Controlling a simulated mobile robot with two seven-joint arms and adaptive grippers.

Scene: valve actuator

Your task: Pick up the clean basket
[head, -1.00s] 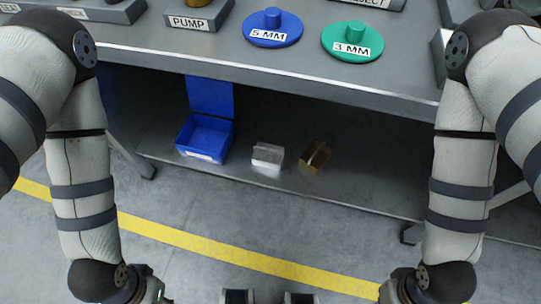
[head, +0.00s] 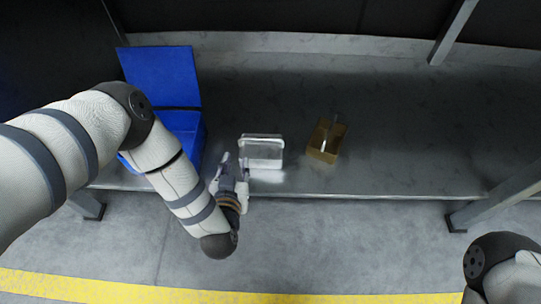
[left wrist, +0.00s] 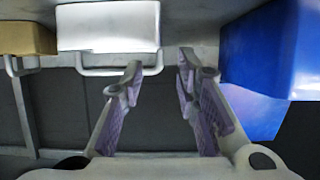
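The clean basket, a small pale, whitish box with a thin handle (head: 262,152), stands upright on the lower metal shelf in the head view. It also shows in the left wrist view (left wrist: 108,26), with its handle bar on the side facing the gripper. My right gripper is not in view; only part of my right arm shows at the lower right.
A blue open-lidded bin (head: 160,78) stands left, close beside my left arm; it also shows in the left wrist view (left wrist: 262,45). A brown basket with a handle (head: 325,142) stands right of the clean basket. The shelf (head: 400,165) is bare farther right, up to a leg.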

